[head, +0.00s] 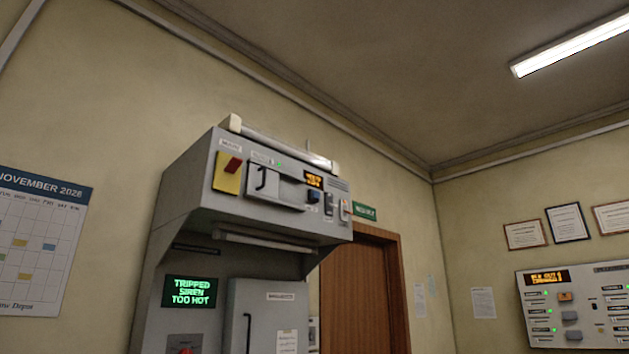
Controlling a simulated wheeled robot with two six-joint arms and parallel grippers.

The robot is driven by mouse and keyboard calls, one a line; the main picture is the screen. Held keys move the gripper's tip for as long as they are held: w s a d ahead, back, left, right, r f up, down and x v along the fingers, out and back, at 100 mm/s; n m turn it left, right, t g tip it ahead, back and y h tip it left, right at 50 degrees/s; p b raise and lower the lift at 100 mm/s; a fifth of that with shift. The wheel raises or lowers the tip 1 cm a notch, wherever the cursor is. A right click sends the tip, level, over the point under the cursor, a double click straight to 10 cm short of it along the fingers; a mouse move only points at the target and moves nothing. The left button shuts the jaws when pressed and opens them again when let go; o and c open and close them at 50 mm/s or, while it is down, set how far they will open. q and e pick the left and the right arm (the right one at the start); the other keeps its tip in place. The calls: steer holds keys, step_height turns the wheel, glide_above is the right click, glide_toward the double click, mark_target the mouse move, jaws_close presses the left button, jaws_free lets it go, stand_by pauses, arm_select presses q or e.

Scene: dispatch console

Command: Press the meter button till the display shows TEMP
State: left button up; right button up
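A grey console cabinet (195,185) stands left of centre with an overhanging upper panel. A small orange-lit display (313,179) sits on that panel; its text is too small to read surely. A dark blue button (313,196) is just below it, with a small label I cannot read. I cannot tell for sure that this is the meter button. Neither of my grippers shows, and nothing is seen touching the panel.
The upper panel also has a red switch on a yellow plate (227,184) and a handled door (276,186). A green screen (190,292) below reads TRIPPED SIREN TOO HOT. A second panel (590,335) with an orange display hangs at right. A brown door (365,290) is behind.

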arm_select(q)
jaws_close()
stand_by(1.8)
